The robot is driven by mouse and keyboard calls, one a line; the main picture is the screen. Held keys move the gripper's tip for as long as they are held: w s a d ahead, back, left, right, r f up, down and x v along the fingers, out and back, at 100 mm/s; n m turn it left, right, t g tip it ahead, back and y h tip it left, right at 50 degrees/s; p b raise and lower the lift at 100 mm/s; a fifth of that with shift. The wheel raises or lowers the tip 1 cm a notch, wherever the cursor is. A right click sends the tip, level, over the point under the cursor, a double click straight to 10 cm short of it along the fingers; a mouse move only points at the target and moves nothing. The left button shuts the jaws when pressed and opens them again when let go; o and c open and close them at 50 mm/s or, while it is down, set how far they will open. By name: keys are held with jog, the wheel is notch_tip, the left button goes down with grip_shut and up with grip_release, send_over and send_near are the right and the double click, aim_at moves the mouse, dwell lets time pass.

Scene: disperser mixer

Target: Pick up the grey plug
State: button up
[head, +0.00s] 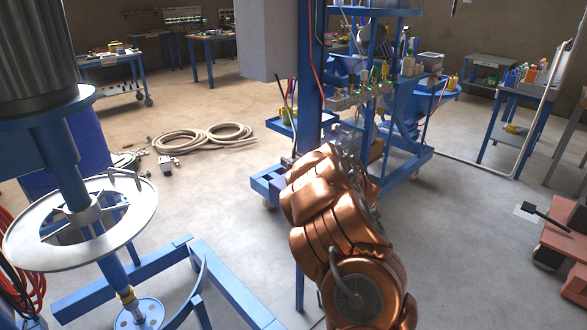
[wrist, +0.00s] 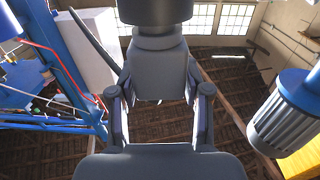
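In the wrist view, a dark grey plug (wrist: 157,55), with a wide round end at the top edge and a blocky lower body, fills the space between the fingers of my gripper (wrist: 158,82). The fingers lie against both its sides, so my gripper looks shut on it. A dark cable-like strip (wrist: 93,38) curves behind at the upper left. In the head view, my copper arm reaches towards the blue trolley frame (head: 268,183) and hides most of the gripper and the plug.
The disperser mixer's blue shaft and pale ring guard (head: 142,228) stand at the left. Coiled beige hoses (head: 215,137) lie on the floor. A blue post (head: 309,80) and a crowded rack are close to my arm. A red machine (head: 563,245) is at the right.

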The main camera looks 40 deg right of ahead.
jog(key=c, duration=0.7)
jog(key=shift+r, duration=0.1)
jog(key=shift+c, duration=0.2)
